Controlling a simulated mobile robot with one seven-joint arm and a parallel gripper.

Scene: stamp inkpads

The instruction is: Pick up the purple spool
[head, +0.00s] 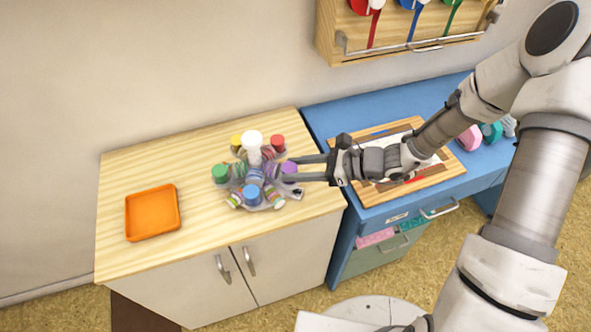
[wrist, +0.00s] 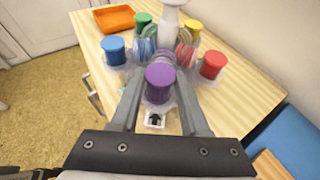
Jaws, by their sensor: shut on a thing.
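The purple spool (wrist: 160,80) stands upright on the near side of a round spool carousel, between the two fingers of my gripper (wrist: 160,97). In the head view, the purple spool (head: 289,167) shows at the carousel's right side, with my gripper (head: 288,168) reaching in from the right. My gripper is shut on the purple spool. The spool is still at the carousel among the others. The carousel has a white central post (head: 254,150), which also shows in the wrist view (wrist: 172,18). The spool's lower part is partly hidden by the fingers.
Blue (wrist: 113,50), red (wrist: 212,64), green (head: 220,172) and yellow (head: 237,140) spools sit close around the carousel. An orange tray (head: 152,212) lies at the left of the wooden cabinet top, with clear wood between. A blue desk (head: 330,118) with a wooden board (head: 440,178) stands right.

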